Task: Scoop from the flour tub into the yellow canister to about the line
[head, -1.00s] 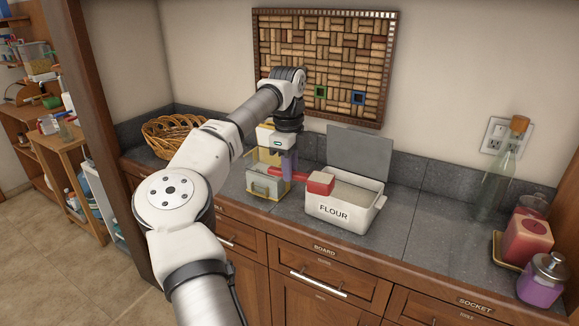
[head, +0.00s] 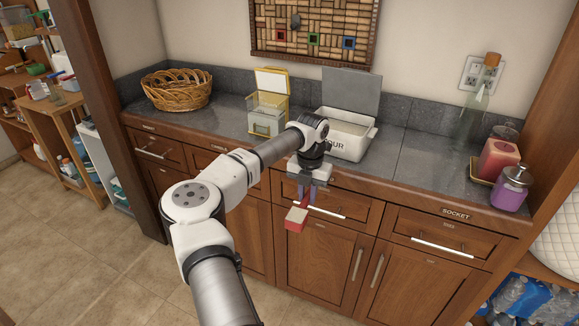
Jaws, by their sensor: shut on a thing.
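The white flour tub (head: 345,146) stands on the counter with its grey lid (head: 352,91) raised; my arm hides part of its label. Pale flour (head: 346,124) shows inside it. The canister (head: 266,104), clear with a yellow rim and its lid up, stands just left of the tub. Something pale shows in its lower part; I cannot make out a line. My gripper (head: 306,201) is shut on the red scoop (head: 296,219), in front of the drawers and below the counter edge.
A wicker basket (head: 177,90) sits at the counter's left. The counter between tub and jars is clear. A drawer handle (head: 317,211) is close behind the gripper.

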